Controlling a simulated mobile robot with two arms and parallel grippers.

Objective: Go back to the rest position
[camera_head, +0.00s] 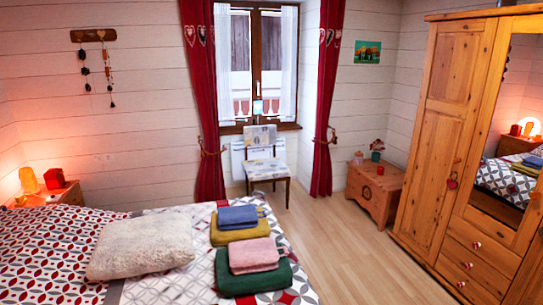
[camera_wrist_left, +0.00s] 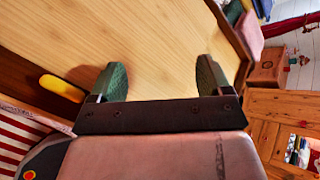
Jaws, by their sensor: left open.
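My left gripper (camera_wrist_left: 158,80) shows only in the left wrist view. Its two green-padded fingers stand wide apart with nothing between them. Behind them is a broad light wooden surface (camera_wrist_left: 150,35); I cannot tell how far off it is. Neither gripper shows in the head view, and my right gripper is in no view.
The bed (camera_head: 205,280) fills the lower left, with a fluffy cushion (camera_head: 140,248) and folded towels (camera_head: 255,255). A chair (camera_head: 265,168) stands by the window. A wooden chest (camera_head: 375,190) and a wardrobe (camera_head: 440,130) stand right. Wooden floor (camera_head: 335,240) between them is clear.

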